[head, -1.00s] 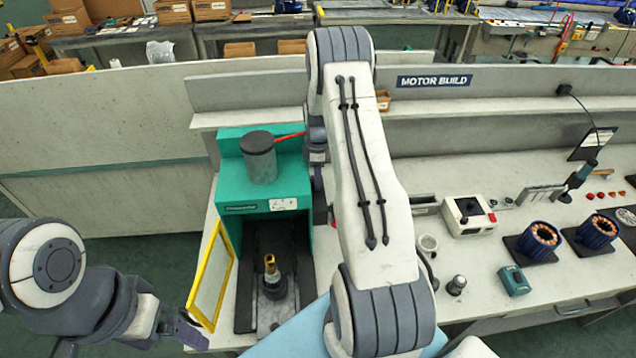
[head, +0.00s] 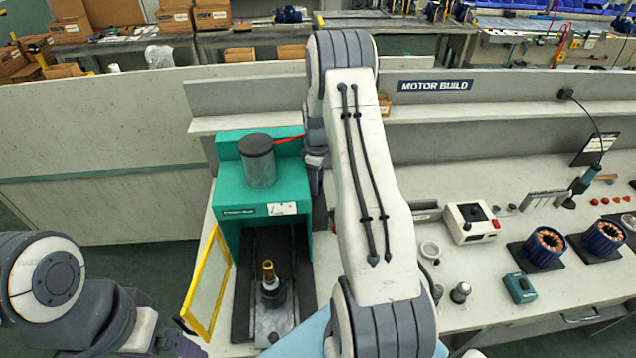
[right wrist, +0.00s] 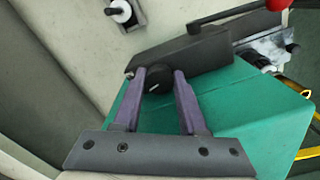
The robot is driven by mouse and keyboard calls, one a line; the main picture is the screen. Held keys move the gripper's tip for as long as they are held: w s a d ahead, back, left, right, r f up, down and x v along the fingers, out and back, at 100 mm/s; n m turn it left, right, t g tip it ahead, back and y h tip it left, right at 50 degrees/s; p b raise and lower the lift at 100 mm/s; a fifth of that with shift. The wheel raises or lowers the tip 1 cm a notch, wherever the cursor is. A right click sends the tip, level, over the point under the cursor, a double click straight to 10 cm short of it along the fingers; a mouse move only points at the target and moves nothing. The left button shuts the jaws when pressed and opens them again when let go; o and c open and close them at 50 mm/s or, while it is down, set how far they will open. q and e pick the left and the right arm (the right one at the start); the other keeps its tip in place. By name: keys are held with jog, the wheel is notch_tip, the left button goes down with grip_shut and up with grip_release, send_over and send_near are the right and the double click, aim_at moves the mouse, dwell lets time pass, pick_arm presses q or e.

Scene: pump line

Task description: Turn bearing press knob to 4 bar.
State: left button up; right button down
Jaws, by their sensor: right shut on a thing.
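The bearing press (head: 275,190) is a green housing with a dark-topped grey cylinder, standing at the left of the bench. Its black knob (right wrist: 157,81) shows in the right wrist view, with a small light mark on its face. My right gripper (right wrist: 160,78) is shut on the knob, one purple finger on each side. In the head view my right gripper (head: 316,180) is at the press's right side, where the knob is hidden. I cannot read a pressure value. My left gripper (head: 182,340) is low at the left, near the press's door, its fingers only partly visible.
The yellow-framed door (head: 207,283) stands open at the press's front left. A dark part with a brass top (head: 270,277) stands inside the press. To the right are a control box (head: 471,221), motor stators (head: 543,245) and a teal device (head: 519,288). A red-ended lever (right wrist: 278,5) is near the gripper.

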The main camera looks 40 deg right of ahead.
jog(key=shift+r, duration=0.1)
jog(key=shift+c, duration=2.3)
grip_release()
